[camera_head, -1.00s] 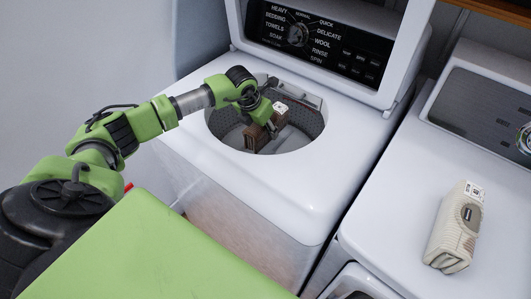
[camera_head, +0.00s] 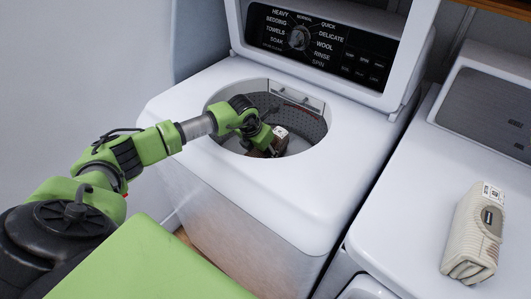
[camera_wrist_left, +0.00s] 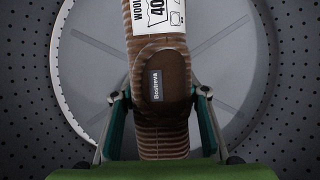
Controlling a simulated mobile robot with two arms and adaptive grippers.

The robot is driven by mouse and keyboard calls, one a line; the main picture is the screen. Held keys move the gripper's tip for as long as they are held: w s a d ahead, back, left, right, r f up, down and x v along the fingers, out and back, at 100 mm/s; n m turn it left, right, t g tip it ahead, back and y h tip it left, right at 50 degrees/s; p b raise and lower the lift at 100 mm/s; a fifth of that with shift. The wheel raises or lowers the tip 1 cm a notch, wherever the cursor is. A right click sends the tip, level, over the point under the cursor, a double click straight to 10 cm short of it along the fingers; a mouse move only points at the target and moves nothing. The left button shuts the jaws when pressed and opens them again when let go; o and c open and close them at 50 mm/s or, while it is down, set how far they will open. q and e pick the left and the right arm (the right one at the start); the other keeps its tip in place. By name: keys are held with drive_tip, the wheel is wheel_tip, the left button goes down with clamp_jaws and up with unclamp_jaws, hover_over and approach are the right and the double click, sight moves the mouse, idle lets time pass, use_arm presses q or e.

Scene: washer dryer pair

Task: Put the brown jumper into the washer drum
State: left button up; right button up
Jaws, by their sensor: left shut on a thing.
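The brown jumper (camera_head: 266,149) is a folded, ribbed bundle with a white label. It is inside the open washer drum (camera_head: 312,122), below the rim of the top opening. My left gripper (camera_head: 262,142) reaches down through the opening and is shut on the jumper. In the left wrist view the jumper (camera_wrist_left: 163,135) sits between the two fingers, with a "WOOL 40" label at its upper end. The drum's pale bottom (camera_wrist_left: 95,75) and perforated wall show around it. I cannot tell if the jumper touches the bottom. My right gripper is not in view.
The washer's lid (camera_head: 408,50) stands raised at the back, by the control panel (camera_head: 320,42). A second white machine (camera_head: 405,215) stands at the right, with a cream folded knit bundle (camera_head: 474,232) on top. The washer top's front is clear.

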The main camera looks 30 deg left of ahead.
use_arm(q)
drive_tip(key=shift+f+b, duration=0.3)
drive_tip(key=shift+f, duration=0.2)
drive_tip(key=o, duration=1.5)
drive_tip(key=shift+r, duration=0.1)
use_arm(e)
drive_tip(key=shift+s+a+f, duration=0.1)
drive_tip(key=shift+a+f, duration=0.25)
use_arm(q)
drive_tip(key=shift+r+p, duration=0.25)
drive_tip(key=shift+p, duration=0.05)
drive_tip(key=p+v, duration=0.9)
drive_tip(key=v, duration=0.2)
drive_tip(key=shift+w+r, duration=0.15)
drive_tip(key=shift+s+r+p, duration=0.3)
drive_tip(key=shift+r, duration=0.3)
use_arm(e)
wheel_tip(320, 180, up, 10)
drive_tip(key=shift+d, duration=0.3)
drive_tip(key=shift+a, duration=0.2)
